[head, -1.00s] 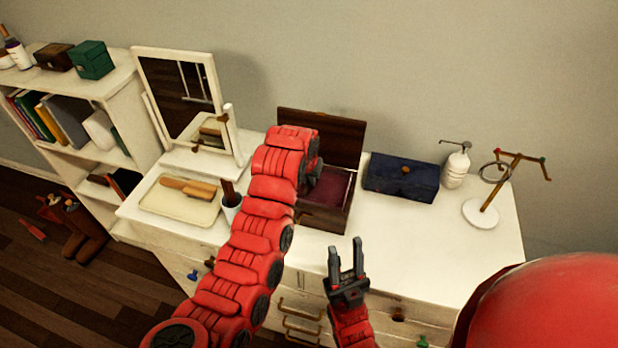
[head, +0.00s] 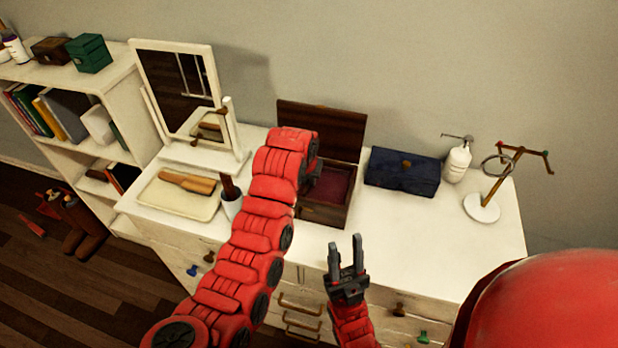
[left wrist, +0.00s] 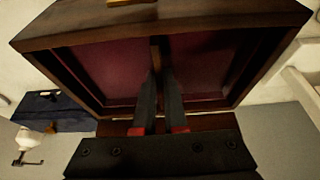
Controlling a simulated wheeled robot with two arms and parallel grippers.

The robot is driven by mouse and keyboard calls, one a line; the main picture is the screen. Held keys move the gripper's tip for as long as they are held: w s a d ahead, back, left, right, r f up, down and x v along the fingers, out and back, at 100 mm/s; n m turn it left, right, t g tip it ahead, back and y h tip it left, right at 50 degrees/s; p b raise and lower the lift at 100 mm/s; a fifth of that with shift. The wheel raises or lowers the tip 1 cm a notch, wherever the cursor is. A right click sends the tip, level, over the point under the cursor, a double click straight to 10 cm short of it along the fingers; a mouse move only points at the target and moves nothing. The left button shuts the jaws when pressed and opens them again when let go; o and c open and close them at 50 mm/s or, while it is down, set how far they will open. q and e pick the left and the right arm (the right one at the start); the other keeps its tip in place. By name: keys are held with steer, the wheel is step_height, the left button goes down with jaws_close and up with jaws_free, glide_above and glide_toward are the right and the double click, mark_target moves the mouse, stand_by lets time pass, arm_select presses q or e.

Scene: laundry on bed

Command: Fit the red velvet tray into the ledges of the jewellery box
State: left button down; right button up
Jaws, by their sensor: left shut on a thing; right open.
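The jewellery box (head: 326,216) is dark wood and stands open on the white dresser, its lid (head: 325,135) raised at the back. The dark red velvet tray (head: 335,188) shows inside the box's walls. In the left wrist view the tray (left wrist: 112,72) has two compartments with a divider (left wrist: 156,55) between them, inside the box's wooden rim (left wrist: 180,20). My left gripper (left wrist: 158,80) is shut on the divider. I cannot tell whether the tray rests on the ledges, which are hidden. My right gripper (head: 346,258) is open and empty in front of the dresser.
A dark blue box (head: 402,172) stands right of the jewellery box, with a white pump bottle (head: 457,164) and a jewellery stand (head: 484,207) beyond. A mirror (head: 178,88), cream tray (head: 170,205) and cup (head: 231,207) are at left. The dresser's front right is clear.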

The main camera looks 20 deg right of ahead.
mark_target(307, 184)
arm_select(q)
steer(key=c, duration=0.9)
jaws_free()
steer(key=b+v, duration=0.2)
steer(key=v, duration=0.2)
steer(key=shift+s+r, duration=0.1)
steer(key=p+v, duration=0.4)
steer(key=v, duration=0.9)
steer(key=shift+p, duration=0.4)
steer(key=shift+s+a, duration=0.1)
steer(key=shift+s, duration=0.05)
